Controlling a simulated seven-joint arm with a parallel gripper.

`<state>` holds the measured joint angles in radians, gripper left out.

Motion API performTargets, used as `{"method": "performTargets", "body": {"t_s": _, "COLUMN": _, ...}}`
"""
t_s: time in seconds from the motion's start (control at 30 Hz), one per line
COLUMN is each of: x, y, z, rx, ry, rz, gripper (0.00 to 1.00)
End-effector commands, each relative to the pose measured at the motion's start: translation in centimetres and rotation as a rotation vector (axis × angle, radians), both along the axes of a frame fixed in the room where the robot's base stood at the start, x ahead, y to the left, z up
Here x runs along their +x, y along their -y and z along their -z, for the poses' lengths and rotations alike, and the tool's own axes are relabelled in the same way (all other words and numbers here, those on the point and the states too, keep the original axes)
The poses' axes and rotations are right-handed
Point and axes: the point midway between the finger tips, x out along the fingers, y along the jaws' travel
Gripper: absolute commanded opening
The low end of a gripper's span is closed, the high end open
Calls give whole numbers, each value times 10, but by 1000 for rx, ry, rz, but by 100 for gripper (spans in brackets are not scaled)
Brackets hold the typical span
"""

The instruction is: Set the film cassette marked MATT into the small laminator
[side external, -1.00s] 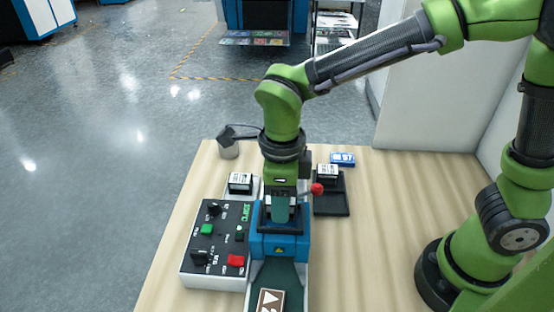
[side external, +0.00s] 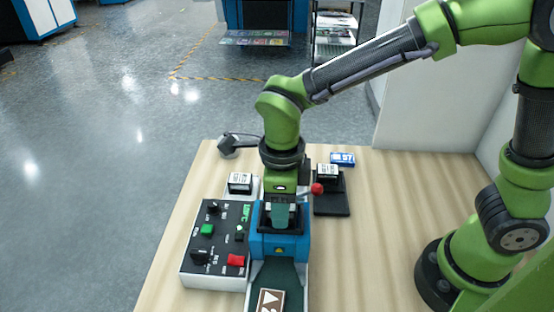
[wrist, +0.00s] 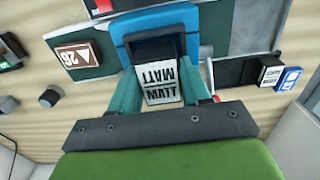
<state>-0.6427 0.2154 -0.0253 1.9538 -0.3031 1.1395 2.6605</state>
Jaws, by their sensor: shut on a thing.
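The blue small laminator (side external: 280,246) stands on the table directly under my gripper (side external: 281,214) in the side view. Its blue frame (wrist: 137,24) also shows just beyond the cassette in the wrist view. The cassette is at the laminator's top opening; how deep it sits, I cannot tell. My fingers hide most of it in the side view.
A control box (side external: 213,245) with knobs and a red switch adjoins the laminator's left. A red-knobbed lever (side external: 317,188) is at its right. Other cassettes stand behind left (side external: 240,181) and on a black tray (side external: 332,204) at right.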

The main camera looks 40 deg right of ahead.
Motion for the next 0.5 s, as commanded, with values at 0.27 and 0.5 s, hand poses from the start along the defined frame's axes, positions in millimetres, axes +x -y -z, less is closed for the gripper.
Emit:
{"method": "performTargets", "body": {"t_s": 0.27, "x": 0, "y": 0, "z": 2, "rx": 1, "ry": 1, "rz": 0, "gripper": 65}}
{"method": "performTargets", "body": {"t_s": 0.5, "x": 0, "y": 0, "z": 2, "rx": 0, "ry": 0, "rz": 0, "gripper": 77}}
